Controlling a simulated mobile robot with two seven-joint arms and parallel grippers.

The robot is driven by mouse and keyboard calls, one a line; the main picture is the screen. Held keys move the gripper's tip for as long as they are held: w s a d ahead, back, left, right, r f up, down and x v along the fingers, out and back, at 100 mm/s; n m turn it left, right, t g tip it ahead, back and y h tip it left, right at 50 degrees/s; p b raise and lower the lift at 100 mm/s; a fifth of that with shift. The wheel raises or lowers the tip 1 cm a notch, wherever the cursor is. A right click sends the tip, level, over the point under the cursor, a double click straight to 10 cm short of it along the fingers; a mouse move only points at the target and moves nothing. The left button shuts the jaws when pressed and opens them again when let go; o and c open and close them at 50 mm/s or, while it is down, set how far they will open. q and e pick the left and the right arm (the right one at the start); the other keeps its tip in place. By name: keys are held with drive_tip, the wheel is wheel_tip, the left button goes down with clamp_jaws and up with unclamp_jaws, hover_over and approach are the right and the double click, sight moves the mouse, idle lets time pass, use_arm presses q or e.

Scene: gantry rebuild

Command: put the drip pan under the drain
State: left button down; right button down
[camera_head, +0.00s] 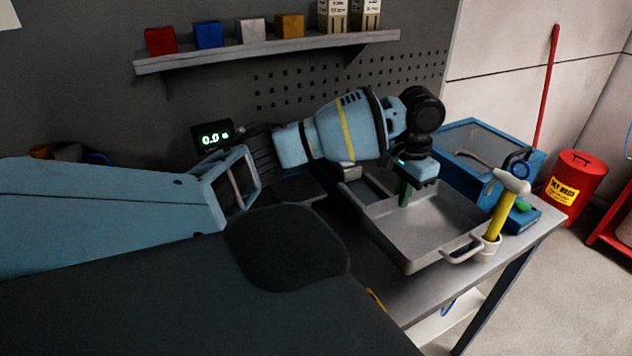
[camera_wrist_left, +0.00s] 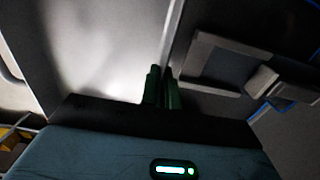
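The drip pan (camera_head: 440,216), a shallow grey tray with a bar handle at its front right, is at the bench's front edge in the head view. My left gripper (camera_head: 404,193) points down at the pan's far wall. In the left wrist view its green fingers (camera_wrist_left: 163,88) are close together with the wall's rim between them, and the pan's pale floor (camera_wrist_left: 100,60) spreads to the left. The gripper looks shut on that wall. I cannot make out the drain. My right gripper is not in view.
A grey frame-like part (camera_wrist_left: 215,65) lies beyond the wall. A red can (camera_head: 575,187) stands on the floor at right.

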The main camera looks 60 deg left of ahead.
use_arm(q)
drive_tip(key=shift+f+b, duration=0.3)
drive_tip(key=shift+f, duration=4.65)
drive_tip(key=shift+f, duration=0.1)
drive_tip(key=c, duration=1.7)
unclamp_jaws()
drive_tip(key=shift+o, duration=0.4)
wheel_tip(320, 180, up, 12)
drive_tip(key=shift+r+p, duration=0.1)
drive_tip(key=shift+p, duration=0.35)
